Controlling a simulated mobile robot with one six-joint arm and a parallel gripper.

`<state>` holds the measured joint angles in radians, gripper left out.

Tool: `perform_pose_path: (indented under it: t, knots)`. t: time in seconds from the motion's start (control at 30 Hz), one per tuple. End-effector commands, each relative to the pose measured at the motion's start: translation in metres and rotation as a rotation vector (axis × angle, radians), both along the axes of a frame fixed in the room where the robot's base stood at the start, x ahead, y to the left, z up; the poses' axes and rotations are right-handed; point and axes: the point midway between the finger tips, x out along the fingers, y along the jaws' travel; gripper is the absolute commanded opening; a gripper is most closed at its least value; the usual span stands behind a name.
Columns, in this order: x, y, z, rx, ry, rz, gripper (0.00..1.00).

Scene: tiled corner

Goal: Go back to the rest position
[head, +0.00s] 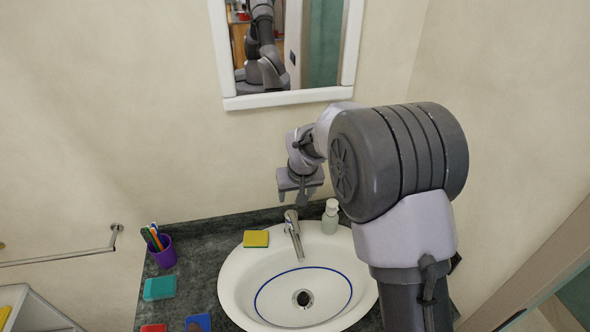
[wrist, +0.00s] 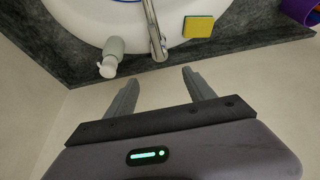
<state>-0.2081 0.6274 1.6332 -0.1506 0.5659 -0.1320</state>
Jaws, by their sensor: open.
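My gripper (head: 301,190) hangs above the back of the washbasin, near the faucet, at the end of my arm. In the wrist view my gripper (wrist: 161,88) shows two fingers spread apart with nothing between them. The faucet (head: 292,235) and a soap dispenser (head: 330,216) stand at the back rim of the white basin (head: 233,278). In the wrist view the faucet (wrist: 154,32) and the dispenser (wrist: 112,56) lie beyond the fingertips, apart from them.
A yellow sponge (head: 256,239) lies on the basin's back left rim. A purple cup (head: 163,254) with pens and teal, red and blue sponges are on the dark counter (head: 205,262). A mirror (head: 288,98) hangs behind my arm. A towel rail (head: 60,260) is at left.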

Motion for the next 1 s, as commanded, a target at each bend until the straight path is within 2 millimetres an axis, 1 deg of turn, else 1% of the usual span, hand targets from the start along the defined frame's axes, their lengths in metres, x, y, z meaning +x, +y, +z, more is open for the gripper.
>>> perform_pose_path:
  t: [0.07, 0.13, 0.17, 0.23, 0.27, 0.3, 0.33, 0.37, 0.4, 0.43, 0.47, 0.5, 0.57, 0.6, 0.7, 0.8, 0.83, 0.9, 1.0]
  knots:
    - [0.000, 0.000, 0.000, 0.001, -0.001, -0.001, 0.63]
    - [-0.006, -0.004, 0.003, 0.008, -0.004, -0.015, 0.63]
    - [-0.011, -0.008, 0.005, 0.015, -0.008, -0.029, 0.63]
    - [-0.035, -0.021, 0.013, 0.042, -0.016, -0.081, 0.63]
    - [-0.051, -0.029, 0.017, 0.056, -0.020, -0.108, 0.63]
    - [-0.075, -0.039, 0.020, 0.079, -0.025, -0.147, 0.63]
    - [-0.095, -0.046, 0.022, 0.098, -0.027, -0.179, 0.63]
    - [-0.115, -0.052, 0.022, 0.117, -0.029, -0.209, 0.63]
    - [-0.143, -0.060, 0.020, 0.140, -0.034, -0.248, 0.63]
    - [-0.165, -0.065, 0.016, 0.159, -0.036, -0.276, 0.63]
    - [-0.186, -0.069, 0.011, 0.179, -0.039, -0.305, 0.63]
    - [-0.215, -0.074, 0.002, 0.205, -0.043, -0.340, 0.63]
    - [-0.255, -0.079, -0.016, 0.241, -0.048, -0.388, 0.63]
    - [-0.278, -0.081, -0.028, 0.264, -0.051, -0.417, 0.63]
    - [-0.322, -0.083, -0.056, 0.309, -0.056, -0.469, 0.63]
    - [-0.345, -0.083, -0.072, 0.334, -0.057, -0.499, 0.63]
    - [-0.349, -0.083, -0.074, 0.338, -0.058, -0.504, 0.63]
    - [-0.353, -0.083, -0.075, 0.343, -0.057, -0.508, 0.63]
    - [-0.353, -0.082, -0.073, 0.343, -0.056, -0.509, 0.63]
